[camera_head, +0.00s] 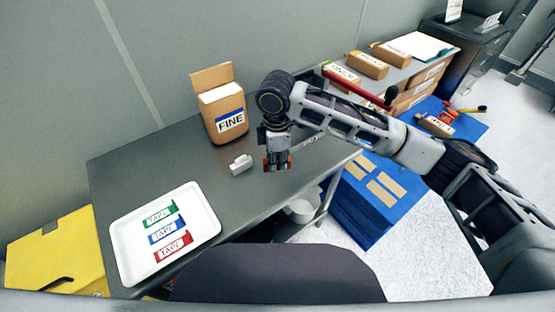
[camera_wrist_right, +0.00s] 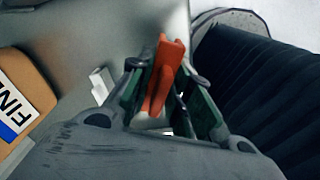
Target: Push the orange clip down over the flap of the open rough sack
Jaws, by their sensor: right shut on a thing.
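My right gripper (camera_head: 277,163) is above the grey table, right of the sack marked FINE. It is shut on the orange clip, which shows between its fingers in the right wrist view (camera_wrist_right: 160,78). In the head view only small orange bits of the clip (camera_head: 289,161) show at the fingertips. The FINE sack (camera_head: 222,108) stands upright with its brown top flap raised; its side also shows in the wrist view (camera_wrist_right: 28,85). The clip is apart from this sack. I see no sack that I can read as rough. My left gripper is not in view.
A small white block (camera_head: 240,165) lies on the table (camera_head: 180,165) near my right gripper. A white tray (camera_head: 125,245) with green, blue and red tape packs sits at the left. Brown packages (camera_head: 367,65) lie at the back right, partly behind my arm.

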